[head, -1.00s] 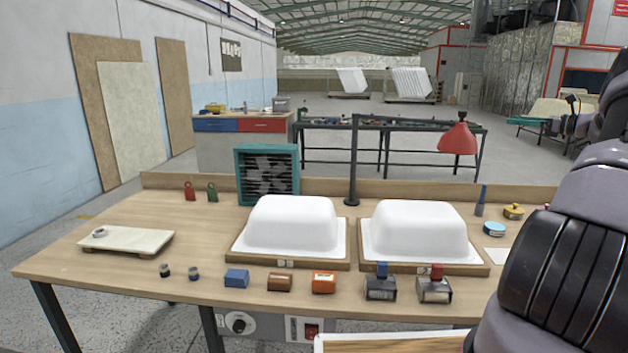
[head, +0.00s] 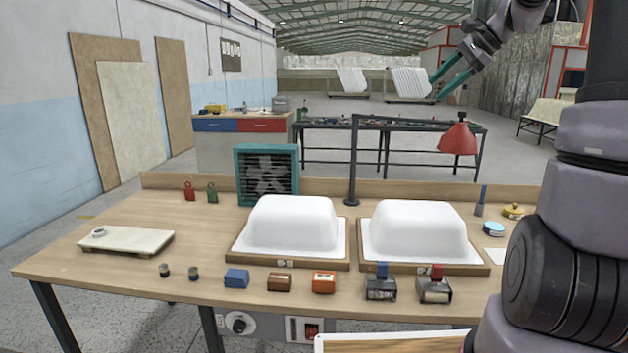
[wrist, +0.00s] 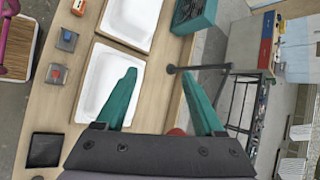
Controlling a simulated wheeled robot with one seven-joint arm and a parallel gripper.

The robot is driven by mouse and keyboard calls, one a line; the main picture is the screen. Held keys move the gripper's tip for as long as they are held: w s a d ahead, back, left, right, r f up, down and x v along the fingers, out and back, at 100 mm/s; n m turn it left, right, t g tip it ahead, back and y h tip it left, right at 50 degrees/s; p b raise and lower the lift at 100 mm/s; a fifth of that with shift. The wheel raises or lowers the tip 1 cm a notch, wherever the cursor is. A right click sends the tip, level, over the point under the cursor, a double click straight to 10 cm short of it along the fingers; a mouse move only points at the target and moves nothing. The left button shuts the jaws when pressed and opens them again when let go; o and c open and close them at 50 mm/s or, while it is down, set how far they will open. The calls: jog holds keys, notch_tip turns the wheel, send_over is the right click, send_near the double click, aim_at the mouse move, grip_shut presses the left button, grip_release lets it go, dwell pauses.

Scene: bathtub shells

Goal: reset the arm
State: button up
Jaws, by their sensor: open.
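My gripper (head: 447,87) is raised at the upper right of the head view, well above the workbench (head: 125,235). Its two teal fingers are apart with nothing between them. The wrist view shows the same open fingers (wrist: 162,100) pointing out over the bench from high up. My arm runs down the right side of the head view and hides the bench's right end.
Two white tub shells (head: 292,225) (head: 413,232) sit on wooden boards on the bench. A black post with a red lamp (head: 457,138) and a teal fan (head: 267,174) stand behind them. Several small blocks and tools line the front edge.

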jog(key=s+a+f+n+h, duration=0.1)
jog(key=s+a+n, duration=0.1)
jog(key=s, duration=0.7)
jog(key=s+a+f+n+t+h, duration=0.1)
jog(key=s+n, duration=0.4)
jog(key=s, duration=0.5)
jog(key=s+a+f+n+h, duration=0.2)
jog(key=s+a+n, duration=0.2)
jog(key=s, duration=0.5)
jog(key=shift+s+a+f+t+h, duration=0.3)
jog(key=shift+s+a+f+h, duration=0.1)
jog(key=shift+a, duration=0.3)
jog(key=shift+w, duration=0.1)
